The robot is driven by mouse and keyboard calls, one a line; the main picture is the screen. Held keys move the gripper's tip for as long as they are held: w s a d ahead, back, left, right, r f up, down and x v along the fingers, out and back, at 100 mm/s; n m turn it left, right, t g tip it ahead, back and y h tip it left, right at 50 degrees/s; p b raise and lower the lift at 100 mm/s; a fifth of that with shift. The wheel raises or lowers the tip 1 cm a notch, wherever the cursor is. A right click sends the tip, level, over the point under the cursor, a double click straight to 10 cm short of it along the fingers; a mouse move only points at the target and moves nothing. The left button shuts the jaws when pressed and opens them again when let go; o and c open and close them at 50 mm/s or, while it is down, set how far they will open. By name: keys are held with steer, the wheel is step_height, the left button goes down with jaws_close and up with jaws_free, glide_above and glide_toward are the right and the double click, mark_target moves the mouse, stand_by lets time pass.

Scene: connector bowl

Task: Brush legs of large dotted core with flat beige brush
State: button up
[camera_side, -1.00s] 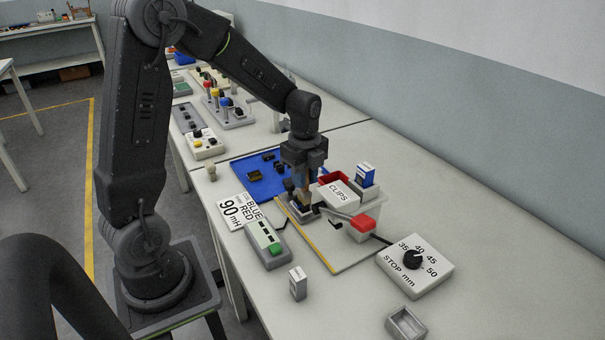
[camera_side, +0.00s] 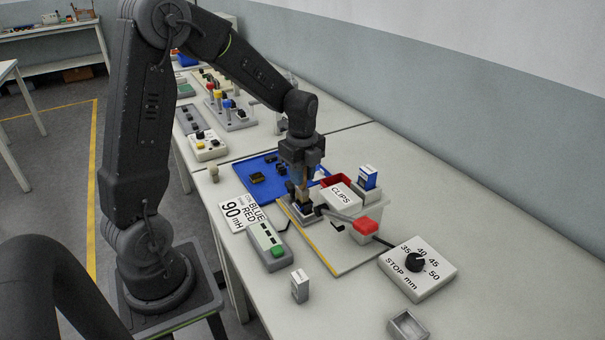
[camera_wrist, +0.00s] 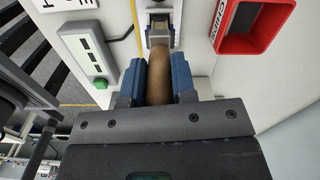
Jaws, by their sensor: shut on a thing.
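My gripper (camera_side: 303,180) is low over the grey fixture (camera_side: 302,214) on the beige board. In the wrist view its blue jaws (camera_wrist: 158,80) are shut on a brown rounded handle (camera_wrist: 159,78), which looks like the brush's. The brush's bristle end is too small to make out. Just beyond the handle, the wrist view shows a small dark and tan part in a grey holder (camera_wrist: 159,30). I cannot tell whether it is the large dotted core, or whether the brush touches it. A dark part with yellowish marks (camera_side: 257,177) lies on the blue mat.
A red-ended lever (camera_side: 367,226) and the STOP dial box (camera_side: 416,266) are further right. A green-button box (camera_side: 267,246) is at left.

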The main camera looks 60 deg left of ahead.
steer(key=shift+d, duration=1.1)
steer(key=shift+a, duration=0.15)
steer(key=shift+a, duration=1.05)
steer(key=shift+d, duration=0.2)
steer(key=shift+d, duration=1)
step_height(320, 180, up, 9)
